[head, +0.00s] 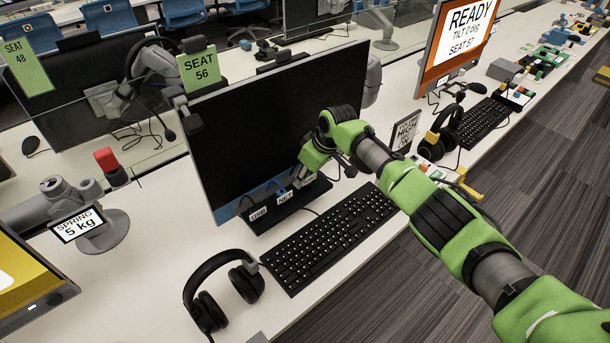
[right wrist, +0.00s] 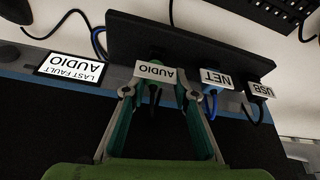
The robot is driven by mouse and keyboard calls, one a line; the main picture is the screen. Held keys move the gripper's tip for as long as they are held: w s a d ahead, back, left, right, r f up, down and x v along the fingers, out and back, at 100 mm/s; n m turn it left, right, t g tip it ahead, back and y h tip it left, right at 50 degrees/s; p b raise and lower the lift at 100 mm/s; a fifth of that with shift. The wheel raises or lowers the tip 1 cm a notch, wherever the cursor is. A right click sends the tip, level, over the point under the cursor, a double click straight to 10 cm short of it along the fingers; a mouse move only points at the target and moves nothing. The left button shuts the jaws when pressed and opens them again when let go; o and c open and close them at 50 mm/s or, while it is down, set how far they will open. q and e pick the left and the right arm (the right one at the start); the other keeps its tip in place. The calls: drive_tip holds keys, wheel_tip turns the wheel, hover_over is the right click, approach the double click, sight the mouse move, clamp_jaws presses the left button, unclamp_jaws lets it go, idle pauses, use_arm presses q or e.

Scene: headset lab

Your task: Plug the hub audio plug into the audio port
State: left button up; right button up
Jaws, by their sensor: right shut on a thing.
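In the head view the black hub (head: 292,207) lies at the foot of the dark monitor; it also shows in the right wrist view (right wrist: 205,48). My right gripper (right wrist: 157,92) has its green fingers on either side of the dark audio plug and its black cable (right wrist: 154,98), shut on it. A white AUDIO label (right wrist: 155,72) partly covers the plug, at the hub's edge. I cannot tell whether the plug is in the audio port. In the head view my right gripper (head: 318,160) reaches down at the hub's right end. My left gripper is not in view.
NET (right wrist: 215,78) and USB (right wrist: 261,89) labels with cables sit beside AUDIO. A LAST FAULT AUDIO sign (right wrist: 73,68) is at left. The monitor (head: 265,125) stands close behind; a keyboard (head: 325,240) and headset (head: 222,290) lie in front.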

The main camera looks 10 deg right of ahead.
drive_tip(key=shift+f+b, duration=0.35)
drive_tip(key=shift+f, duration=0.25)
drive_tip(key=o, duration=0.9)
drive_tip(key=v, duration=1.2)
